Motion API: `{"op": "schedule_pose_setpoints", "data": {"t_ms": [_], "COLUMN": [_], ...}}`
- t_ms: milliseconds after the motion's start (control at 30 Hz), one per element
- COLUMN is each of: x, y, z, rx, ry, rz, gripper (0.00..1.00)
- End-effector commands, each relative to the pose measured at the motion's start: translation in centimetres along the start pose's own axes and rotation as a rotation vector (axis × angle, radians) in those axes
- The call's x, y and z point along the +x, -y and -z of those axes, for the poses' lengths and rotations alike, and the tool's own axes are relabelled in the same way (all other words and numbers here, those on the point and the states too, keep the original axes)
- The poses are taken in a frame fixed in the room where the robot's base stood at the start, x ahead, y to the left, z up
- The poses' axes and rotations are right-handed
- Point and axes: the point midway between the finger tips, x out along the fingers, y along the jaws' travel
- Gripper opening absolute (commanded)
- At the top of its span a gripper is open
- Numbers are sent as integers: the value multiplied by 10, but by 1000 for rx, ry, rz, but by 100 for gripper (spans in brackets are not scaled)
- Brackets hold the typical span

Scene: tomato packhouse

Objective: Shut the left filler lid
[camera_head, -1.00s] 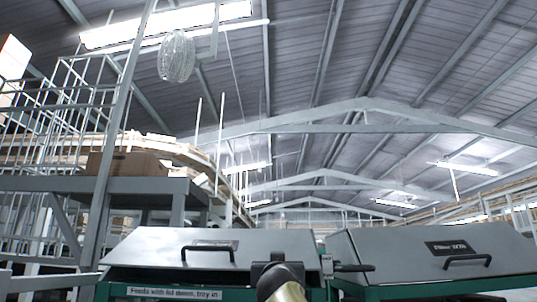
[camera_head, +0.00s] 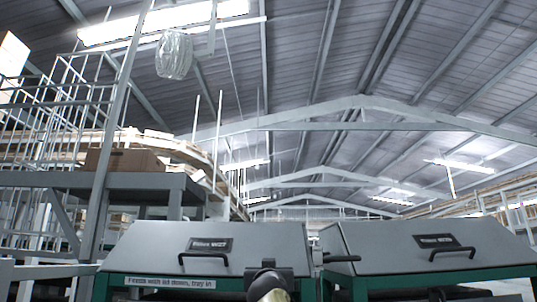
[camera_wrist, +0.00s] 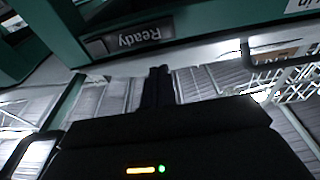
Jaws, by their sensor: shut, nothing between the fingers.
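The left filler lid (camera_head: 255,243) is a grey sloping panel with a black handle (camera_head: 205,260) and a nameplate. In the head view it lies down along the green filler body (camera_head: 115,281), with no clear gap at its front edge. The label on the body below speaks of feeding with the lid down. My gripper (camera_wrist: 160,72) is shut and empty in the wrist view, its fingers together below an upside-down "Ready" panel (camera_wrist: 138,36). In the head view only a dark part of my arm shows at bottom centre; the fingertips cannot be made out there.
A second filler with a similar grey lid (camera_head: 385,248) stands close on the right, also lying down. A dark fitting (camera_head: 340,258) sits between the two. A grey platform (camera_head: 150,183) with a cardboard box (camera_head: 125,160) stands behind at left.

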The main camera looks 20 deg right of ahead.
Motion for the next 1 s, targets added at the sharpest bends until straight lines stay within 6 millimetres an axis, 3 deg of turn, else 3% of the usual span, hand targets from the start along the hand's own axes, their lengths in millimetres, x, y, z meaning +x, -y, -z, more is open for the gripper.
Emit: {"op": "schedule_pose_setpoints", "data": {"t_ms": [433,767,800,1000], "x": [-2,-17,-20,-34], "y": [1,6,7,3], "z": [3,37,24,4], "rx": [0,2,0,0], "ry": [0,-2,2,1], "rz": [2,5,6,0], "gripper": [0,0,0,0]}}
